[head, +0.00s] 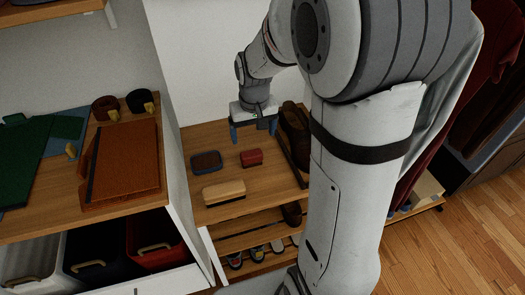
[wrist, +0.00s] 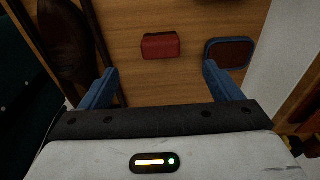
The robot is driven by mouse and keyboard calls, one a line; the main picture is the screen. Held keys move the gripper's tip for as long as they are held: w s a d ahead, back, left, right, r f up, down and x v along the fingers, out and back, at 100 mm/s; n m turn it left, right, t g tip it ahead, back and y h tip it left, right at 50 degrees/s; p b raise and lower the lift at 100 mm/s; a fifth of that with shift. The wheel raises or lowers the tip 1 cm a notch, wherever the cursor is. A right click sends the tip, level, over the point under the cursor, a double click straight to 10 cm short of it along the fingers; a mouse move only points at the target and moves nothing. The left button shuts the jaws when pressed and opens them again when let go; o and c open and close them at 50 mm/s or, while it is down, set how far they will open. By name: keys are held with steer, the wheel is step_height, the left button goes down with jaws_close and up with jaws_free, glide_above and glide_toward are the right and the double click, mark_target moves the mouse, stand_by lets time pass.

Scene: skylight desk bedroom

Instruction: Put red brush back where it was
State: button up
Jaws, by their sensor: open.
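The red brush (head: 252,158) is a small red block lying on the wooden top of the shoe rack (head: 270,183). It also shows in the wrist view (wrist: 160,46), near the top middle, beyond the fingertips. My gripper (head: 253,131) is open and empty above the rack top, behind the red brush in the head view. In the wrist view its blue fingers (wrist: 160,72) stand wide apart, with bare wood between them. The brush is not between the fingers and nothing touches it.
A blue-edged brown pad (head: 206,161) lies left of the red brush, and a tan brush (head: 223,193) lies in front. Dark brown shoes (head: 295,130) stand close on the right. A desk (head: 60,222) with a brown folder (head: 122,163) is at left.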

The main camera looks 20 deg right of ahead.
steer(key=s+r, duration=0.3)
steer(key=s, duration=0.6)
steer(key=s+r+t, duration=0.1)
steer(key=s+r, duration=0.2)
steer(key=s, duration=0.5)
steer(key=shift+s+a, duration=0.3)
steer(key=shift+s, duration=0.1)
